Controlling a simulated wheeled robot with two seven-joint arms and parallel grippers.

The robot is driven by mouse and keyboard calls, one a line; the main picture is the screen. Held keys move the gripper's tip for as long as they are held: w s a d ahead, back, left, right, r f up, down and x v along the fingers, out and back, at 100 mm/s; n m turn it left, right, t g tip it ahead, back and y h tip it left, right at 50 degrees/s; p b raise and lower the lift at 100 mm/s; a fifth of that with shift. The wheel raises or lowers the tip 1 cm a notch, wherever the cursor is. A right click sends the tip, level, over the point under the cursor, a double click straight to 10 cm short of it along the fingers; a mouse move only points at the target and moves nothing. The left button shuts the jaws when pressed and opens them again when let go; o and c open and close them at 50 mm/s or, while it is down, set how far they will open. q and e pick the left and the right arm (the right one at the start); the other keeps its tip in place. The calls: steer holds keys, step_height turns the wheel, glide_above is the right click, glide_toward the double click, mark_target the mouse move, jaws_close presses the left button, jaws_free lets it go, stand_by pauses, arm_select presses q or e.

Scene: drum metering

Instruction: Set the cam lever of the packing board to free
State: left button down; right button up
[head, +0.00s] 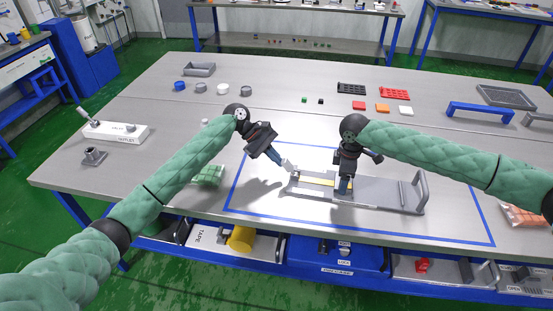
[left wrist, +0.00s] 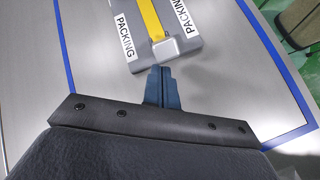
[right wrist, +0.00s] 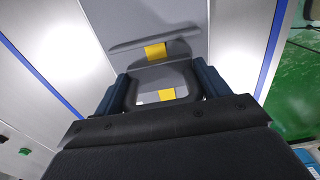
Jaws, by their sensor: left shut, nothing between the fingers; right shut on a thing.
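The packing board (head: 385,190) is a long grey plate lying inside the blue outline, with a raised handle at its right end. Its left end block, with PACKING labels and a yellow strip, shows in the left wrist view (left wrist: 190,45). My left gripper (head: 283,163) is shut and empty, its tips at that end block; I cannot tell whether they touch. My right gripper (head: 344,187) is shut on a grey loop-shaped piece (right wrist: 158,77) over the board. I cannot clearly make out the cam lever or its setting.
Small cups, red and black trays (head: 351,88) and a blue handle (head: 480,110) stand behind. Bins are under the front edge. The table between board and back row is mostly clear.

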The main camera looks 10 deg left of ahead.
arm_select(q)
steer(key=shift+r, duration=0.1)
steer(key=shift+d+r+y, duration=0.1)
steer(key=shift+d+y, duration=0.1)
steer(key=shift+y, duration=0.4)
steer(key=shift+d+r+y, duration=0.15)
steer(key=shift+r+y, duration=0.15)
steer(key=shift+y, duration=0.4)
